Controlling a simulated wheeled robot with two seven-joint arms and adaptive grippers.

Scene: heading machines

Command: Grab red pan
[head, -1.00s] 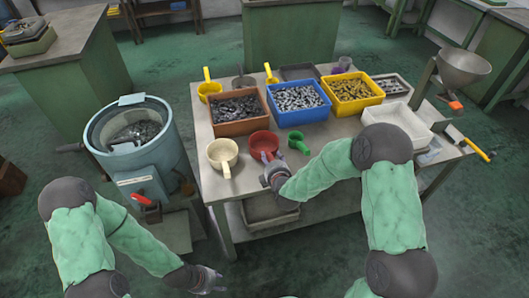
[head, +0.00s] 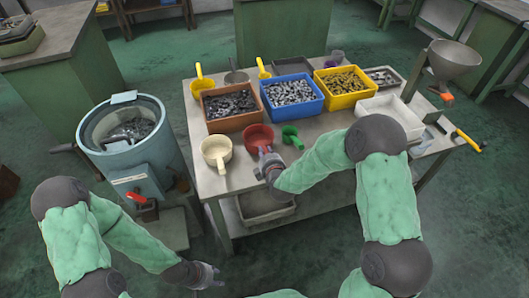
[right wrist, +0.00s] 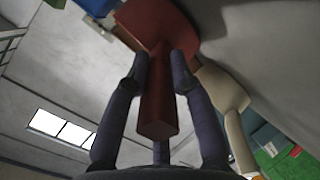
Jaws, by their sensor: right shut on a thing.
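The red pan (head: 258,135) is on the near edge of the table, between the cream pan (head: 216,150) and the green scoop (head: 292,136). My right gripper (head: 268,160) is at its handle. In the right wrist view, the fingers of my right gripper (right wrist: 160,75) are on both sides of the red handle (right wrist: 158,105), closed on it, and the red pan's body (right wrist: 158,25) is beyond. Whether the pan is off the table is hard to tell. My left gripper (head: 212,276) hangs low at the left of the table, away from the pans; its fingers are too small to judge.
Brown (head: 231,120), blue (head: 293,108) and yellow (head: 345,100) bins of metal parts stand behind the pans. A white tray (head: 392,110) is to the right. A round blue machine (head: 130,180) stands left of the table. A grey funnel (head: 453,58) is at the far right.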

